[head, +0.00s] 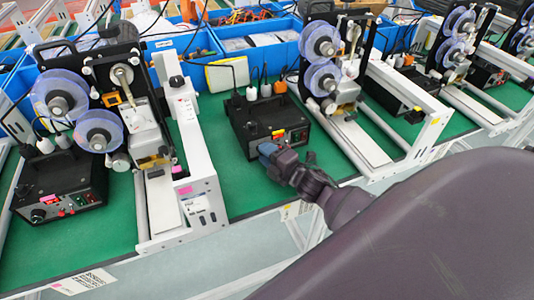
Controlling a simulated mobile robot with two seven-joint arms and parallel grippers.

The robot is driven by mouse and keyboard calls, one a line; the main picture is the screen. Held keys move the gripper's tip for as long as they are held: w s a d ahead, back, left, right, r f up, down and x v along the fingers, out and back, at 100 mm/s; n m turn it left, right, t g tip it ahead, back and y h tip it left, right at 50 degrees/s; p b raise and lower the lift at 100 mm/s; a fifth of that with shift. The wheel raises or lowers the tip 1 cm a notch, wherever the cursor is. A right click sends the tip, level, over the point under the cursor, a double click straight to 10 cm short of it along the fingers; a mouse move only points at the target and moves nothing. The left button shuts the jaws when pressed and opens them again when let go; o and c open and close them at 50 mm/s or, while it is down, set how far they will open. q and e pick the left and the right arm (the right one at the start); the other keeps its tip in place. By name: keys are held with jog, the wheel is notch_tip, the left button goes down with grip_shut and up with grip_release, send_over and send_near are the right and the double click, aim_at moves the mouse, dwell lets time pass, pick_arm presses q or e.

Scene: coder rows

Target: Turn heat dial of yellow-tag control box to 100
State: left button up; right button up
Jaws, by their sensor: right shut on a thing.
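The black control box (241,120) with a small yellow tag (278,132) on its front stands on the green bench at the centre. White and orange plugs stick up from its top. My right gripper (266,151) comes in from the lower right and is at the box's front face, just below and left of the tag. It is shut on the heat dial, which its fingers hide, so the dial's setting cannot be read. Red switches (298,136) show to the right of the gripper. My left gripper is not in view.
Another black control box (62,189) with a pink tag stands at the left. Coder machines with clear blue reels (322,39) and white frames (195,160) flank the centre box. Blue bins (258,42) line the back. Some green bench (243,187) is clear before the box.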

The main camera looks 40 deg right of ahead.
jog(key=o, duration=0.6)
jog(key=shift+o, duration=0.2)
jog(key=shift+s, duration=0.1)
jog(key=s, duration=0.3)
jog(key=s+d, duration=0.1)
jog(key=s, duration=0.6)
jog(key=shift+s+d+r, duration=0.2)
jog(key=shift+s+d, duration=0.05)
jog(key=shift+d, duration=0.1)
